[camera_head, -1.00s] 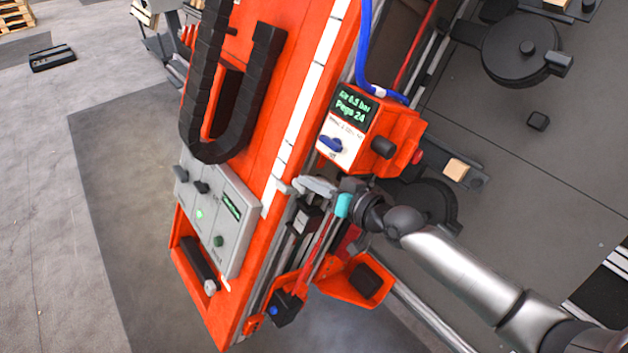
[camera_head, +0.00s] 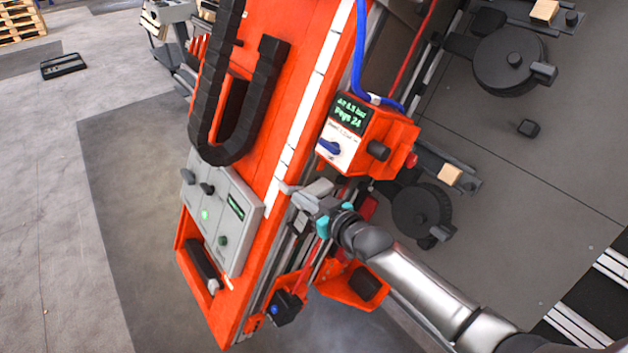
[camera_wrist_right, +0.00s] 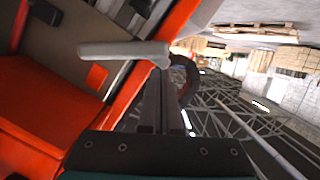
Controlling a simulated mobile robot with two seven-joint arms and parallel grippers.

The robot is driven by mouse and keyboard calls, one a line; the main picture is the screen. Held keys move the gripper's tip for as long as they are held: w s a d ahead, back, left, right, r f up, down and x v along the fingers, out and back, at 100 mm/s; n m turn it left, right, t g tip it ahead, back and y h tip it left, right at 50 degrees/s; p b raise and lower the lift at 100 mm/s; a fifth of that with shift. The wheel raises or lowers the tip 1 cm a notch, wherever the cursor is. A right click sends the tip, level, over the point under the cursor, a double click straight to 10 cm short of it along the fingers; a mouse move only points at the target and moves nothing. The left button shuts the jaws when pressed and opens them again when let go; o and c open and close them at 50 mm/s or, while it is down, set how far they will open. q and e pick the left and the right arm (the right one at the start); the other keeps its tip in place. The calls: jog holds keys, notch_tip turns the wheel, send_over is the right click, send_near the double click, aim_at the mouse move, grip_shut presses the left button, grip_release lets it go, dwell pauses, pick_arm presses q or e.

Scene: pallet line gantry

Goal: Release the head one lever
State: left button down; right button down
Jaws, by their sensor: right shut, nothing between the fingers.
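My right gripper (camera_head: 304,194) is shut and empty. It is at the side of the orange machine head, below the orange control box. In the right wrist view its closed fingers (camera_wrist_right: 160,104) point at a pale grey bar-like handle (camera_wrist_right: 122,52), which looks like the lever. The handle crosses just beyond the fingertips; I cannot tell whether they touch. In the head view the fingertips and handle run together and are hard to tell apart. A blue knob (camera_head: 328,147) sits on the control box's white label panel, whose print is too small to read. My left gripper is out of view.
The orange control box (camera_head: 392,146) with a green-lit screen and blue hose (camera_head: 358,55) stands close above the gripper. A grey button panel (camera_head: 222,215) is at left. An orange bracket (camera_head: 345,288) juts out below. Black round units (camera_head: 508,62) lie at right.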

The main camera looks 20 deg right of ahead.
jog(key=shift+a+f, duration=0.1)
jog(key=shift+f, duration=0.4)
dwell(0.4)
jog(key=s+d+r+p, duration=0.2)
jog(key=s+r+p, duration=0.4)
jog(key=s, duration=0.3)
jog(key=shift+s+d+r, duration=0.15)
jog(key=shift+s+d, duration=0.05)
jog(key=shift+d, duration=0.1)
dwell(0.6)
